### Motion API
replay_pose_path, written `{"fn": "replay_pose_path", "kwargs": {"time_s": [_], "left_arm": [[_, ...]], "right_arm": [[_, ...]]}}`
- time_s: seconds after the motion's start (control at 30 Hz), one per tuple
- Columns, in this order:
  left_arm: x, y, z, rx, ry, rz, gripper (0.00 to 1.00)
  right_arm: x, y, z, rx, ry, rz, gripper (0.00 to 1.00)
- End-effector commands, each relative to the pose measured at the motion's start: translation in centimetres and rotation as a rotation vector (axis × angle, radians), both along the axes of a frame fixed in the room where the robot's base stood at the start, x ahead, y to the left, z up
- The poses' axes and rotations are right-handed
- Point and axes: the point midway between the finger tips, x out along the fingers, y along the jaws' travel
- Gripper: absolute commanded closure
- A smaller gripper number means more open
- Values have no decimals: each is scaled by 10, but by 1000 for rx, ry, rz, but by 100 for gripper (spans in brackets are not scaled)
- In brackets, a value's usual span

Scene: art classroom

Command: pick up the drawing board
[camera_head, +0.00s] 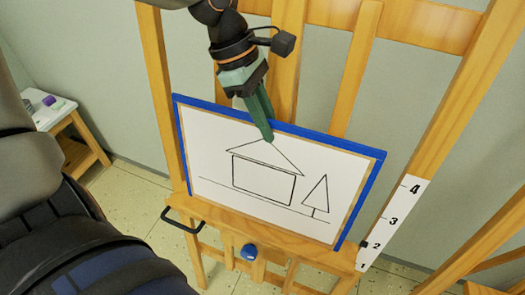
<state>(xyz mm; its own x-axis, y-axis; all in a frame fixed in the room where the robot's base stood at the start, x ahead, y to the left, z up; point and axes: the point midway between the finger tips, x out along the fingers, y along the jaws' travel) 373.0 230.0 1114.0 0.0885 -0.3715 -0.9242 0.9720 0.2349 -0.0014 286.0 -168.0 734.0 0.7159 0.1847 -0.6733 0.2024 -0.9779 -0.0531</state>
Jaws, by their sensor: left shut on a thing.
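The drawing board (218,178) has a blue edge on its top and sides and a white sheet with a line drawing of a house and a tree. It leans on the wooden easel (154,75), with its lower edge at the easel's ledge. My left gripper (268,135) reaches down from above and is shut on the board's top edge, near the middle. One green finger shows in front of the sheet, and the other is hidden. My right gripper is not in view.
The easel ledge (215,222) has a dark handle (183,221) at left and a blue knob (249,252) below. A numbered white strip (393,222) is on the right post. A small table (62,122) with items stands at far left. A wall is close behind.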

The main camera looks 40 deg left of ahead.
Motion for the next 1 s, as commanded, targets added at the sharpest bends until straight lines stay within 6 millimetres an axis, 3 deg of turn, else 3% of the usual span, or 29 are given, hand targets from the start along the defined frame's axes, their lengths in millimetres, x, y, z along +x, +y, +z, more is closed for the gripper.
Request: {"fn": "replay_pose_path", "kwargs": {"time_s": [0.57,1.0], "left_arm": [[4,0,9,-1,-18,1,100],[3,0,87,-2,-17,1,100]], "right_arm": [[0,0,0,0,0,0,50],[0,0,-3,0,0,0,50]]}}
